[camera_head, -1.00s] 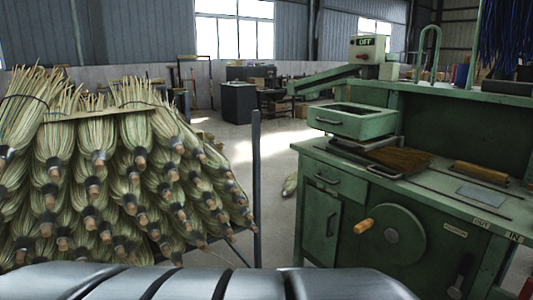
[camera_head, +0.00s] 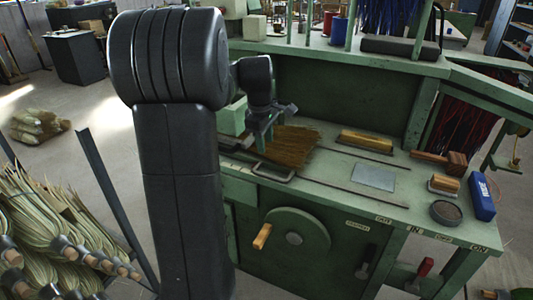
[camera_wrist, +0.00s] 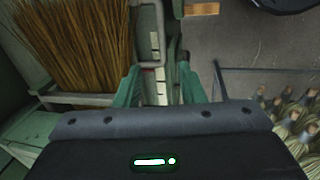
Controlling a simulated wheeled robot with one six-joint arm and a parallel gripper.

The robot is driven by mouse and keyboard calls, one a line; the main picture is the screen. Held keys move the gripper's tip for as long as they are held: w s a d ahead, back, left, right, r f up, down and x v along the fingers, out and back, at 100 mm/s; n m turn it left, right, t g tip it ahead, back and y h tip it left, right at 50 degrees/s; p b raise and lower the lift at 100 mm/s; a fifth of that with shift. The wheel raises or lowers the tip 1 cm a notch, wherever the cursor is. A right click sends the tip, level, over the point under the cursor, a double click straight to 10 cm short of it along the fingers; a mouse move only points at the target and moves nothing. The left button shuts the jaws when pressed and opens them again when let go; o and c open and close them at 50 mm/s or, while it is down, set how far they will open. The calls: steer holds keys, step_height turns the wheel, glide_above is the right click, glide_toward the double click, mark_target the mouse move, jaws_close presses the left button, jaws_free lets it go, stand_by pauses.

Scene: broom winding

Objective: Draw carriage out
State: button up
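The carriage is a low pale metal tray with a dark loop handle (camera_head: 272,172) at its front, on the green bench top. A brown bristle bundle (camera_head: 292,147) lies on it; the bristles (camera_wrist: 75,40) and the pale tray edge (camera_wrist: 85,98) fill the upper left of the wrist view. My gripper (camera_head: 262,140) is above the carriage's left end, beside the bristles. In the wrist view its two green fingers (camera_wrist: 160,82) stand apart, with pale bench parts visible beyond the gap. I cannot tell whether a finger touches the carriage.
Two thin rails (camera_head: 350,185) run right along the bench (camera_head: 320,200). A wooden-topped block (camera_head: 366,140), grey plate (camera_head: 373,177), brushes, round tin (camera_head: 446,212) and blue box (camera_head: 482,197) lie rightward. A handwheel (camera_head: 295,239) is on the front. Broom bundles (camera_head: 60,240) stand left.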

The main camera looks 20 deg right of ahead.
mark_target(269, 176)
steer(key=f, duration=0.4)
steer(key=w+d+f, duration=0.1)
steer(key=f, duration=0.8)
steer(key=shift+w+d+f, duration=0.15)
steer(key=shift+d, duration=0.25)
jaws_close()
